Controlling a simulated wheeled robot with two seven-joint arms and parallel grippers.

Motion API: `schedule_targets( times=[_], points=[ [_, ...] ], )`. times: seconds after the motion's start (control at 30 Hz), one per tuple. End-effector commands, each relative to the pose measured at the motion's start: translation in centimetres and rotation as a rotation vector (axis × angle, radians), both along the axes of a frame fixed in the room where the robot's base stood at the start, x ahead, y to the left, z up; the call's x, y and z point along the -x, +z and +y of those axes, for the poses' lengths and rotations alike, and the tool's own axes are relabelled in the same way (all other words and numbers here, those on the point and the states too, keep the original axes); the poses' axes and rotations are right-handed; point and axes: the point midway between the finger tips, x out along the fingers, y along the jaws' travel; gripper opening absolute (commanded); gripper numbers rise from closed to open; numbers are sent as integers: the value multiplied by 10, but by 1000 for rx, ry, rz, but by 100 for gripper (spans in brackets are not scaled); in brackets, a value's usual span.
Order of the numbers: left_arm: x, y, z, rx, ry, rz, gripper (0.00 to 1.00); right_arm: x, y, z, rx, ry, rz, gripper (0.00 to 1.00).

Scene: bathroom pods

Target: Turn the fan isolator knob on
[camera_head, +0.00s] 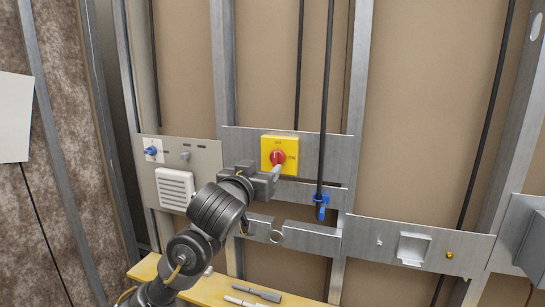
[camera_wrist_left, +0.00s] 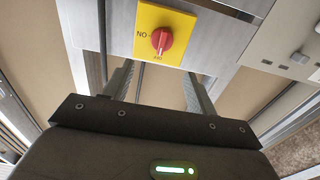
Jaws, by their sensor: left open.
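The fan isolator is a yellow square plate (camera_head: 267,144) on a metal wall panel, with a red round knob (camera_head: 277,158) at its middle. The word ON shows beside the knob. In the left wrist view the knob (camera_wrist_left: 163,40) lies just beyond the fingertips, with its raised grip running roughly up and down the picture. My left gripper (camera_head: 276,172) is just below and in front of the knob. In the left wrist view its two fingers (camera_wrist_left: 160,76) stand wide apart with nothing between them. Contact with the knob is not visible. My right gripper is out of view.
A panel with a blue knob (camera_head: 151,151) and white vent grille (camera_head: 174,187) is at left. A black pipe with a blue valve (camera_head: 321,207) hangs right of the isolator. Tools (camera_head: 252,293) lie on a wooden ledge below. A grey box (camera_head: 518,237) juts out at far right.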

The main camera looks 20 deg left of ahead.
Motion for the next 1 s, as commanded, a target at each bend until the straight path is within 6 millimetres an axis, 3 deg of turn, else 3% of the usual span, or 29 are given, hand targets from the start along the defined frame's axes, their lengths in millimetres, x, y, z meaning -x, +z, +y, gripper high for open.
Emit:
schedule_targets(
  times=[0.13,0.4,0.6,0.87,1.0],
  points=[
    [-29,3,0,-2,5,5,57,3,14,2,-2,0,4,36],
    [-71,3,-3,-1,4,3,57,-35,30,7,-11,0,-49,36],
    [-83,1,-4,-1,2,1,57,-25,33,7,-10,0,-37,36],
    [-84,0,-4,0,2,1,57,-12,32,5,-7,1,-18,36],
    [-84,0,-4,0,2,1,40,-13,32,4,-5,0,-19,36]
  ],
)
